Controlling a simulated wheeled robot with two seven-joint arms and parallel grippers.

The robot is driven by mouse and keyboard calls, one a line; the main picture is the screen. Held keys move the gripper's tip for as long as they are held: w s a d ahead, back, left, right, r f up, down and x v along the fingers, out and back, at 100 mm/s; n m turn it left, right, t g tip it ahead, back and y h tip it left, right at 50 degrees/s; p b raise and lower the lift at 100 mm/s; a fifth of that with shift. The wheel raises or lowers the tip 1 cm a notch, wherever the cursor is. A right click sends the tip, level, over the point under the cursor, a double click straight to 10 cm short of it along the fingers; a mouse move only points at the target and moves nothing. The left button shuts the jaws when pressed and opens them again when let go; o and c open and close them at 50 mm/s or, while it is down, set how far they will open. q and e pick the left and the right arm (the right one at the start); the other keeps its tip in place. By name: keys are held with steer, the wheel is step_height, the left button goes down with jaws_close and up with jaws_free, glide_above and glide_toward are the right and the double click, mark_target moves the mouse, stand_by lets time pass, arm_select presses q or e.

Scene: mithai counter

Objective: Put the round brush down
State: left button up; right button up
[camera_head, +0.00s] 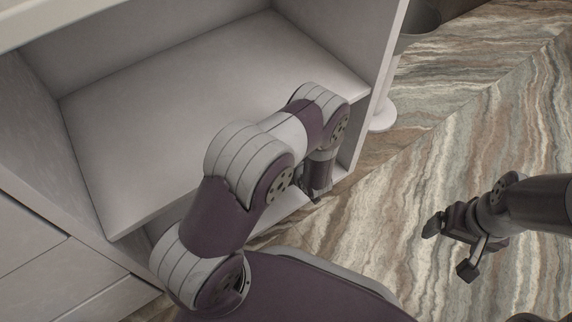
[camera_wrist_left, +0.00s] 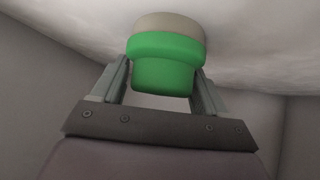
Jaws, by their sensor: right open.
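The round brush (camera_wrist_left: 165,62) shows in the left wrist view, with a green body and a beige round end. My left gripper (camera_wrist_left: 160,88) has its two fingers on either side of the green body and looks shut on it. The beige end is at a pale surface; I cannot tell whether it touches. In the head view my left gripper (camera_head: 317,188) is mostly hidden behind my arm at the shelf's right end, and the brush is not visible there. My right gripper (camera_head: 451,248) is open and empty above the floor at the right.
A pale cabinet shelf (camera_head: 170,120) is bare where it shows. A lower compartment lies under it, largely hidden by my left arm. A white round-footed stand (camera_head: 382,116) is beyond the cabinet's right side panel (camera_head: 385,60). The striped floor (camera_head: 480,110) at right is open.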

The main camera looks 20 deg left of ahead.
arm_select(q)
steer(key=shift+o, duration=0.3)
steer(key=shift+r, duration=0.2)
steer(key=p+v, duration=0.8)
steer(key=v, duration=0.4)
steer(key=shift+f, duration=0.1)
